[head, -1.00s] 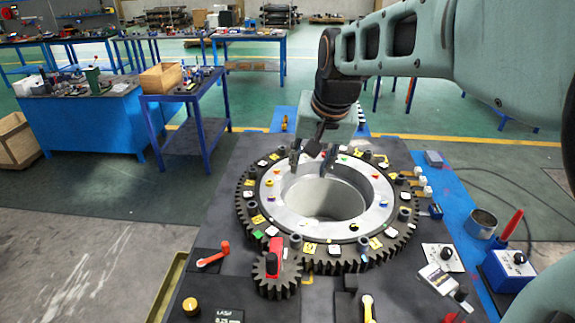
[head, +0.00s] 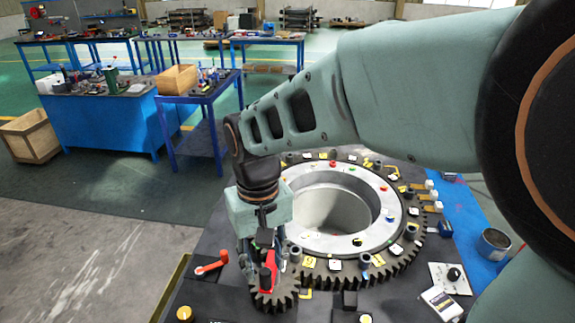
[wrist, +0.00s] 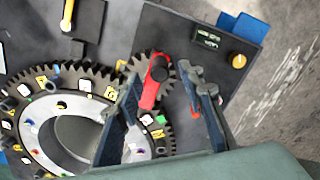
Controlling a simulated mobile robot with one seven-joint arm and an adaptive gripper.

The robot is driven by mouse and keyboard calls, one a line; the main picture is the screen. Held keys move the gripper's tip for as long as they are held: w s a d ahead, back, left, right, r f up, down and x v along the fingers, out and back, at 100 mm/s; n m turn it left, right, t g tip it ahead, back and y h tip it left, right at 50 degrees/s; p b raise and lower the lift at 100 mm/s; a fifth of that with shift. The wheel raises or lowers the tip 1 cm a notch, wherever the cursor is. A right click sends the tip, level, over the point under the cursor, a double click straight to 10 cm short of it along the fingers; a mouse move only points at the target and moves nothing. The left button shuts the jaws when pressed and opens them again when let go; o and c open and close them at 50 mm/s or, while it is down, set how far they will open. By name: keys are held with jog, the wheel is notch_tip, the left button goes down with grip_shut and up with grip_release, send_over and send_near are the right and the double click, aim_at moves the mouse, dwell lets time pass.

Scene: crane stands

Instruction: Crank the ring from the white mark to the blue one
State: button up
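The large dark toothed ring (head: 380,272) lies flat on the bench, around a silver inner ring (head: 318,249). Its rim carries several white, yellow and coloured tags; which are the task's white and blue marks I cannot tell. A small dark gear (head: 284,301) meshes with its near left side and bears a red crank with a black knob (head: 266,276). The red crank (wrist: 150,94) and the small gear show between my fingers in the wrist view. My gripper (head: 262,262) is open above the crank, with a finger to either side. Contact with the crank cannot be made out.
A red lever (head: 211,264) lies left of the small gear. An orange knob (head: 184,313) is at the front left. A grey can (head: 493,244) and a panel with a black knob (head: 451,277) stand at the right. Blue workbenches are farther back.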

aim_at(265, 272)
jog(key=shift+f+b, duration=1.55)
jog(key=shift+f, duration=1)
jog(key=shift+c, duration=0.2)
grip_shut()
